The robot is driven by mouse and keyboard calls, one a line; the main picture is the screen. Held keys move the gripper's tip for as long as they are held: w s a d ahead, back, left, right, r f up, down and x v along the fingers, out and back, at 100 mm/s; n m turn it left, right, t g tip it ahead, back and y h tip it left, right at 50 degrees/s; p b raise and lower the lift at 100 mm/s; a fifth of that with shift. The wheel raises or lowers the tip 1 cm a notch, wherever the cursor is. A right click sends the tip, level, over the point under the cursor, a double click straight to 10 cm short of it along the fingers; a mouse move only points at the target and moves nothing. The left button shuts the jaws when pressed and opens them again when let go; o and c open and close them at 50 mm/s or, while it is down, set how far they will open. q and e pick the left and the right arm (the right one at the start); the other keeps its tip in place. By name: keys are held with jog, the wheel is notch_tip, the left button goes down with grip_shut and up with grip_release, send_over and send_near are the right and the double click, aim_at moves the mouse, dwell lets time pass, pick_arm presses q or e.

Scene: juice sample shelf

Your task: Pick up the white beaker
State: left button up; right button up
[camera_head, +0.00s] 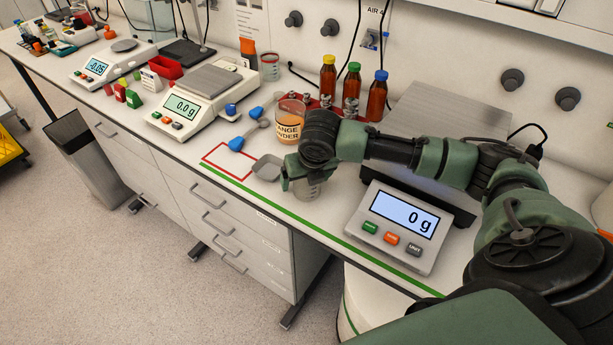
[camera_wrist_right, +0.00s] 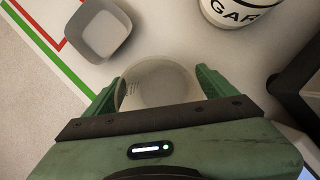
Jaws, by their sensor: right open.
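The white beaker (camera_head: 308,191) stands upright on the bench, mostly hidden by my right gripper in the head view. In the right wrist view the beaker (camera_wrist_right: 160,84) is a translucent round cup with faint markings, seen from above. My right gripper (camera_wrist_right: 157,88) is open, with one green finger on each side of the beaker. Whether the fingers touch it cannot be told. In the head view the right gripper (camera_head: 303,180) points down at the beaker from above. My left gripper is not in view.
A large scale (camera_head: 407,228) reading 0 g is right of the beaker. A grey weighing dish (camera_head: 267,168) lies at its left, with an orange powder jar (camera_head: 289,122) behind. A jar labelled "GAR" (camera_wrist_right: 238,8) is close by. Brown bottles (camera_head: 352,88) stand at the back.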

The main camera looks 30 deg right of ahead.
jog(key=shift+f, duration=0.2)
jog(key=c, duration=1.5)
jog(key=shift+r, duration=0.1)
